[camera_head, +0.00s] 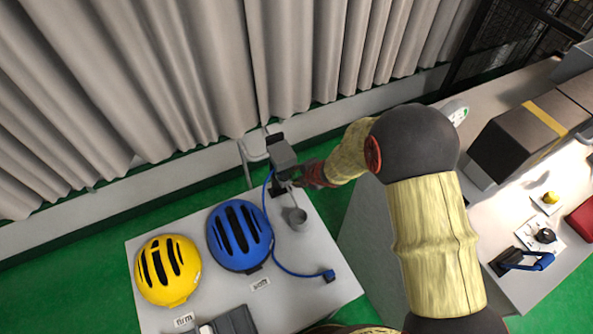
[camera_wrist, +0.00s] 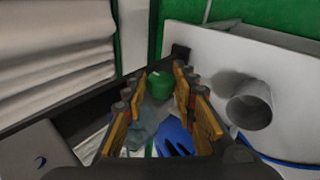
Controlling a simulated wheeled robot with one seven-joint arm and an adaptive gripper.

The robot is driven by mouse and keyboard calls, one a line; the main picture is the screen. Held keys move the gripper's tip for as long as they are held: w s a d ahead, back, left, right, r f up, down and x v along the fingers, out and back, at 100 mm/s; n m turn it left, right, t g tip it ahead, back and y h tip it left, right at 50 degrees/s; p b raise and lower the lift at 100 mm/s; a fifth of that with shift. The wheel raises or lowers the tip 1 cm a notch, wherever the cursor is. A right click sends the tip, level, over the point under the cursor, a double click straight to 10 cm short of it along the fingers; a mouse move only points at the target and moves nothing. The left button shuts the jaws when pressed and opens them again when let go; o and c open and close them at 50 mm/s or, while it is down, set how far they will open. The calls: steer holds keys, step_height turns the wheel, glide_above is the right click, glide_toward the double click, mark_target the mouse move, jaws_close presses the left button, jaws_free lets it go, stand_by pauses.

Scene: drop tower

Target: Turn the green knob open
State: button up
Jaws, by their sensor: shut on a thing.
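The green knob (camera_wrist: 159,92) shows in the wrist view between the tips of my gripper's fingers. My gripper (camera_wrist: 161,79) is shut on it, with the orange-padded fingers on either side. In the head view, my gripper (camera_head: 292,182) is at the far end of the white table, beside a dark grey upright device (camera_head: 282,158). The knob cannot be made out in the head view, and I cannot tell how far it is turned.
A grey cup-like cylinder (camera_head: 298,219) stands close to my gripper; it also shows in the wrist view (camera_wrist: 250,106). A blue helmet (camera_head: 240,237), a yellow helmet (camera_head: 168,270) and a blue cable (camera_head: 300,274) lie on the white table (camera_head: 322,249). Curtains hang behind.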

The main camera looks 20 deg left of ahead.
steer(key=shift+s+d+f, duration=0.1)
steer(key=shift+d+f, duration=0.05)
steer(key=shift+f, duration=0.05)
steer(key=o, duration=1)
steer(key=shift+r, duration=0.1)
steer(key=shift+o, duration=0.6)
steer(key=shift+r, duration=0.1)
steer(key=shift+r, duration=0.2)
steer(key=v, duration=1.1)
steer(key=shift+d, duration=0.2)
steer(key=shift+r, duration=0.1)
steer(key=shift+c, duration=0.2)
